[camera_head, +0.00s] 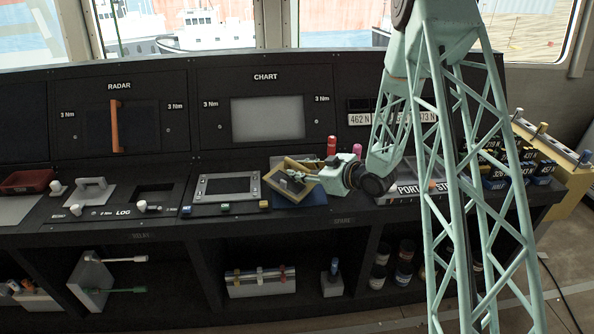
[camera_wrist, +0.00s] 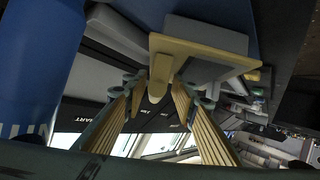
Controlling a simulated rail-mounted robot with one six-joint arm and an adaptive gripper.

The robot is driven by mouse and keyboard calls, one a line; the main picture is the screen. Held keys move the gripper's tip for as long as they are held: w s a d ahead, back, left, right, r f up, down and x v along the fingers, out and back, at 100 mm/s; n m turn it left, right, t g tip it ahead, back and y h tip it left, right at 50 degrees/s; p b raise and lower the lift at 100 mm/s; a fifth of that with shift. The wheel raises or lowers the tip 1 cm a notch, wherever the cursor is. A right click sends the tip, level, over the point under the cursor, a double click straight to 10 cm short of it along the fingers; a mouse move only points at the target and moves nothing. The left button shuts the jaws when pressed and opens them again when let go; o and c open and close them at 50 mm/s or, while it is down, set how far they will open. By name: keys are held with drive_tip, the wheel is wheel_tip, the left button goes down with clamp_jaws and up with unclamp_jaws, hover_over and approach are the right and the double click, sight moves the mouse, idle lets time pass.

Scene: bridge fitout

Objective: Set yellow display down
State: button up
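In the wrist view, the yellow display (camera_wrist: 205,49) has a yellow tab between my gripper's ribbed fingers (camera_wrist: 160,86). The fingers hide part of its right side in the head view. I cannot tell whether its lower edge touches the mat.
A grey framed panel (camera_head: 227,186) lies left of the mat. Red (camera_head: 332,145) and pink (camera_head: 357,150) cylinders stand just behind. Several dark blocks (camera_head: 495,172) are at the right.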

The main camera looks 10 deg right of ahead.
drive_tip(key=p+v, duration=0.1)
drive_tip(key=v, duration=1)
drive_tip(key=shift+r, duration=0.1)
idle(0.6)
